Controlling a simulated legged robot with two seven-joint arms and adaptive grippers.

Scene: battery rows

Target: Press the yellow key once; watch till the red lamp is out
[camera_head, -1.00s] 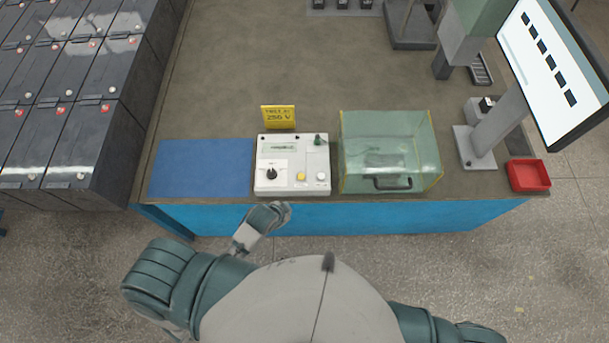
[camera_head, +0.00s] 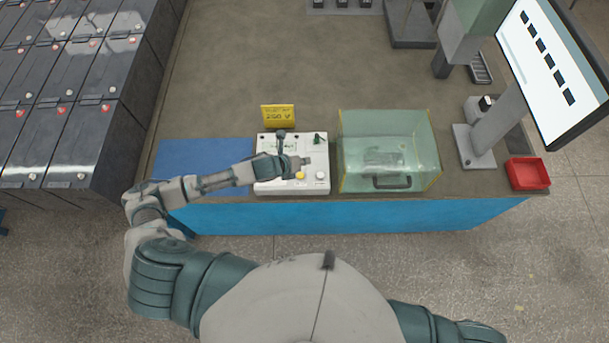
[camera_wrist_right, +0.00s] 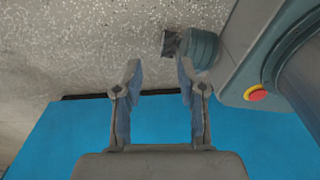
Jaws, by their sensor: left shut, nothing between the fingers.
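The white control box (camera_head: 265,187) stands on the bench. Its round yellow key (camera_head: 300,175) shows near the front edge, left of a white knob (camera_head: 320,175). My left gripper (camera_head: 304,161) is shut and empty. It is over the box, just behind the key in the picture; I cannot tell its height or whether it touches anything. The gripper covers the box's left and middle, including the dark dial seen earlier. I cannot make out a red lamp. My right gripper (camera_wrist_right: 158,68) is open and empty in the right wrist view, with blue bench panel and floor beyond it.
A yellow sign (camera_head: 278,115) stands behind the box. A blue mat (camera_head: 195,160) lies left, under my forearm. A clear case (camera_head: 390,150) stands close on the right. A monitor (camera_head: 550,70) and a red tray (camera_head: 527,174) are farther right. Battery rows (camera_head: 60,110) stand left.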

